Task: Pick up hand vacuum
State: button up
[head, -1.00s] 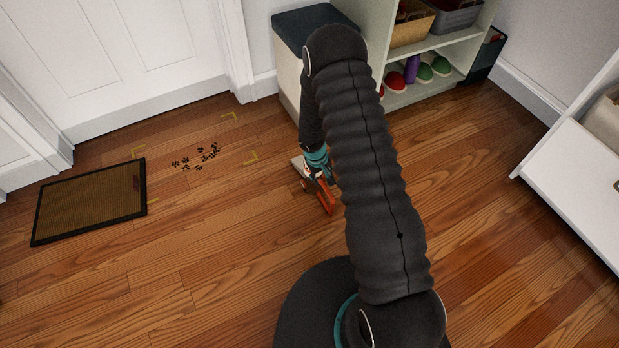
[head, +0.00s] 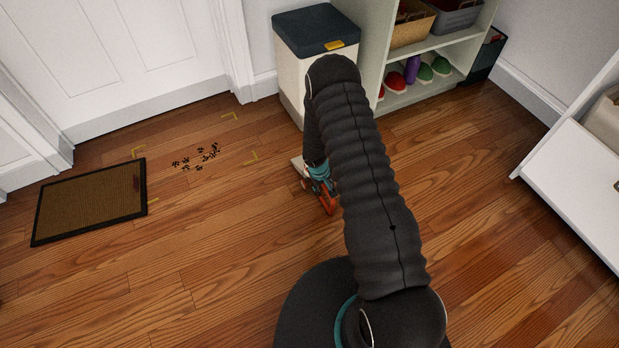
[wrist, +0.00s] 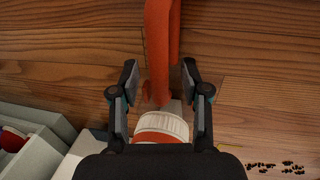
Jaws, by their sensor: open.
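The hand vacuum is on the wood floor, mostly hidden behind my arm in the head view, where its orange part (head: 328,202) shows. In the wrist view its orange handle (wrist: 160,45) runs up from between my fingers, with a white ribbed band (wrist: 162,126) nearer my palm. My gripper (wrist: 160,82) is open, with one finger on each side of the handle. Gaps show between both fingers and the handle. In the head view the gripper (head: 320,178) is at the vacuum, partly hidden by my arm.
A white bin with a dark lid (head: 316,28) and a shelf unit (head: 432,50) stand behind. A doormat (head: 90,200) and dark crumbs (head: 196,157) among yellow floor marks lie left. A white cabinet (head: 580,185) is at right. The floor around is mostly clear.

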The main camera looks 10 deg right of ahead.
jog(key=shift+c, duration=0.2)
grip_shut()
jog(key=shift+r, duration=0.1)
